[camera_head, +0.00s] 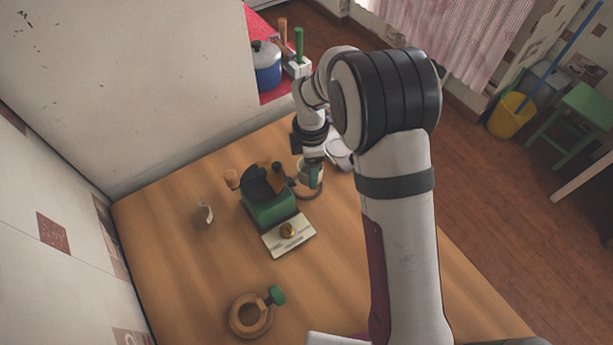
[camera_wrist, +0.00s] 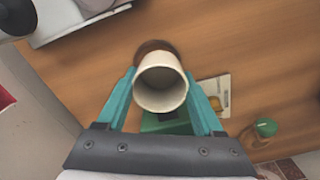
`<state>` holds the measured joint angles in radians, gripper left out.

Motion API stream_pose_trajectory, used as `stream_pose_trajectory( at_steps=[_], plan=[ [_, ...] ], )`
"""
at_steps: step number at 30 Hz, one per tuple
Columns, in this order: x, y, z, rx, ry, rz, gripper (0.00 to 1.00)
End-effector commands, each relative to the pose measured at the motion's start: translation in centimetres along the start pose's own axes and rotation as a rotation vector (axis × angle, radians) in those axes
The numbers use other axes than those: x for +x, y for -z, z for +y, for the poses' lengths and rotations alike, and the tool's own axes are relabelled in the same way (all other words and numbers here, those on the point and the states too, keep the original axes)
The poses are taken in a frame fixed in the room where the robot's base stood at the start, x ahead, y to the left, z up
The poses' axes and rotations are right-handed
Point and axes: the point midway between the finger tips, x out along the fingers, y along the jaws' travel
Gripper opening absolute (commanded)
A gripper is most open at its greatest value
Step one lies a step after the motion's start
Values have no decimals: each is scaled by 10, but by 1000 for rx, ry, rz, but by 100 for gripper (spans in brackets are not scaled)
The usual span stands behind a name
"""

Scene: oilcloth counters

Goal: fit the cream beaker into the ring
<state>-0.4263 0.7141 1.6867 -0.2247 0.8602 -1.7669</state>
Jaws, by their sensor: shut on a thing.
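The cream beaker (camera_wrist: 160,85) is held between the teal fingers of my gripper (camera_wrist: 162,92), its open mouth facing the wrist camera. In the head view my gripper (camera_head: 312,175) hides most of the beaker (camera_head: 302,170). A brown ring (camera_head: 308,193) is just below the beaker; in the wrist view the beaker partly covers this ring (camera_wrist: 154,46). I cannot tell whether the beaker's base is above the ring or inside it.
A green grinder (camera_head: 268,212) with a black top stands left of my gripper. A pale flat device (camera_head: 297,245) with a brass knob is in front of it. A small clear or white cup (camera_head: 206,212) stands further left. White dishes (camera_head: 340,155) are just right of my gripper. The front-left counter is mostly clear.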

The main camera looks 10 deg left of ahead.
Motion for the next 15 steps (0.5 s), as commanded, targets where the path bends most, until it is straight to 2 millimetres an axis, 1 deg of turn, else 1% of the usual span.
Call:
stream_pose_trajectory(
  at_steps=[2, 3, 6, 8, 10, 15],
  plan=[
    [6, 7, 4, 1, 1, 0, 12],
    [13, 8, 4, 0, 2, 0, 12],
    [34, 9, 4, 3, 3, 0, 12],
    [43, 8, 4, 3, 3, 0, 12],
    [46, 8, 4, 3, -1, 0, 12],
    [46, 8, 4, 3, -1, 0, 12]
  ],
)
